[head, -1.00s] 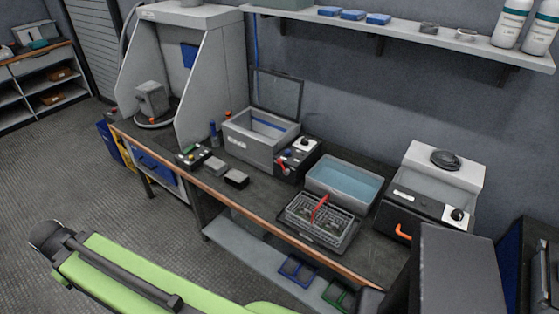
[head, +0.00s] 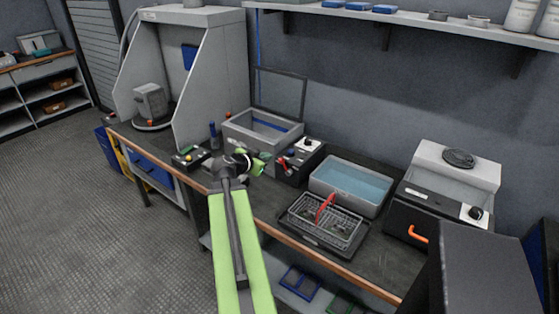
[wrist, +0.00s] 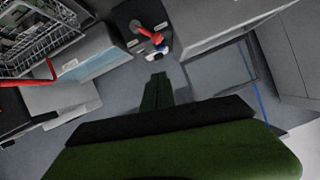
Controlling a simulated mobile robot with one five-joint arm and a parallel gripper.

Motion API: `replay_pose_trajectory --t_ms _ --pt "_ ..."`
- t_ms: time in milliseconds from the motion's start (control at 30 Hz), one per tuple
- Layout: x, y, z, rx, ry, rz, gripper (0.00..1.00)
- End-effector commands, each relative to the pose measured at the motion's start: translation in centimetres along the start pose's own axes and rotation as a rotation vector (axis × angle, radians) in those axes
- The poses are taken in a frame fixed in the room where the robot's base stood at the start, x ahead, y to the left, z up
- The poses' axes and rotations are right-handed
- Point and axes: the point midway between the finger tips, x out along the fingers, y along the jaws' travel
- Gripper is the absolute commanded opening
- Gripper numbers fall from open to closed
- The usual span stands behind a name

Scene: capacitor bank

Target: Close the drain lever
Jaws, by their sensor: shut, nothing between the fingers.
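A red lever (head: 283,164) sits on the dark control box (head: 298,168) between the grey open-lidded tank and the water basin. I take it to be the drain lever. In the wrist view the red lever (wrist: 148,33) shows closer, sticking out from the box front. My gripper (head: 262,162) is over the bench, just left of the lever and in front of the grey tank. In the wrist view my gripper's green fingers (wrist: 157,80) are together and empty, apart from the lever, pointing towards the box.
The grey tank (head: 240,138) has its lid raised. The water basin (head: 347,185), a wire basket (head: 345,228) with a red handle (head: 325,207) and a dark machine with an orange handle (head: 417,234) stand to the right. A small button panel (head: 190,158) is left of my gripper.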

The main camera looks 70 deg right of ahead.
Motion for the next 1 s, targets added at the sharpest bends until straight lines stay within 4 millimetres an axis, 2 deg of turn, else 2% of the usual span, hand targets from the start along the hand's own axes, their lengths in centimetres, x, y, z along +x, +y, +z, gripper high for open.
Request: replay_pose_trajectory --t_ms 133,267,667,700,800,1000 --pt "0.2 -0.1 0.1 -0.001 -0.001 0.000 0.00" --pt "1.8 -0.1 0.3 -0.001 -0.001 0.001 0.00" --pt "10.4 -0.2 0.5 -0.002 -0.002 0.002 0.00" --pt "11.0 -0.1 1.3 -0.003 -0.003 0.000 0.00" --pt "12.0 -0.1 2.5 -0.003 -0.003 -0.001 0.00" --pt "12.8 -0.2 3.1 -0.003 -0.003 -0.002 0.00"
